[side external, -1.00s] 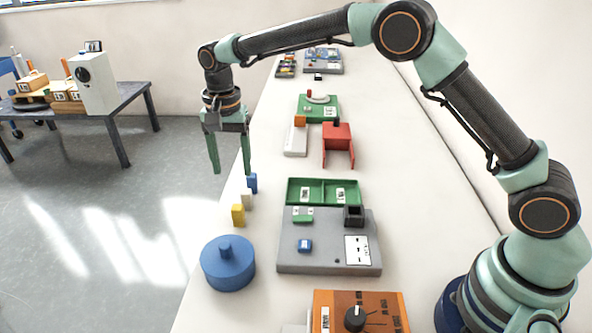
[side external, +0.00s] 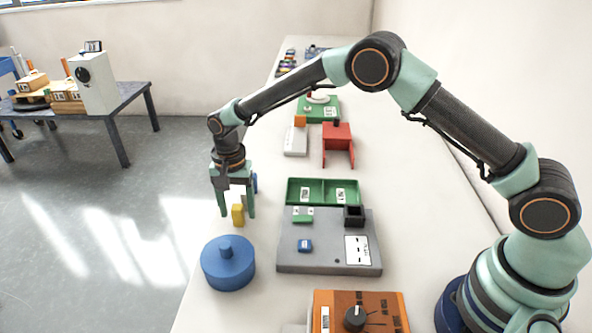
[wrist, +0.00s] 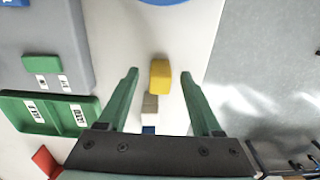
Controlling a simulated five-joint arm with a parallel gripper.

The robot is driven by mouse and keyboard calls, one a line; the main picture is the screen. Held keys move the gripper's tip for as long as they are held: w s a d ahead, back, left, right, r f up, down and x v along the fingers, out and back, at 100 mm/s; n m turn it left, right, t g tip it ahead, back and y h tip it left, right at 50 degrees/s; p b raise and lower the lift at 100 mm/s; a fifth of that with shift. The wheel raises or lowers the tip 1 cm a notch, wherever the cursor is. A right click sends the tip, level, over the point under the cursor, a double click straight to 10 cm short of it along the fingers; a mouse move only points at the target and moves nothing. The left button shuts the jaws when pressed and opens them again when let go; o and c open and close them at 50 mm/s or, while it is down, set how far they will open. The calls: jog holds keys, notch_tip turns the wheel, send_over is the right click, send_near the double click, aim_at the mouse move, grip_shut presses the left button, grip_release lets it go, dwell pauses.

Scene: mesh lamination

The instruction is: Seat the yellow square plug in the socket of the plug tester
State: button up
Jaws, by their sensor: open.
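The yellow square plug (side external: 238,214) stands on the white table near its left edge, and shows between my fingers in the wrist view (wrist: 160,76). My gripper (side external: 237,215) points down, open, with one finger on each side of the plug and visible gaps in the wrist view. Whether the fingertips reach down beside it I cannot tell. The grey plug tester (side external: 325,259) lies to the right, with a black square socket (side external: 354,216) at its far right corner. The inside of the socket looks dark and empty.
A blue round knobbed container (side external: 228,264) is in front. A green two-compartment tray (side external: 323,191) sits behind the tester. Bare table lies between plug and tester.

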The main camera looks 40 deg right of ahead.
grip_shut()
dwell(0.3)
notch_tip(320, 180, up, 19)
jog(key=s+d+r+n, duration=0.2)
jog(key=s+d+n, duration=0.7)
jog(key=s+d, duration=0.6)
jog(key=m, duration=0.9)
send_over(237, 206)
jog(key=shift+s+a+f, duration=0.1)
jog(key=shift+f, duration=0.45)
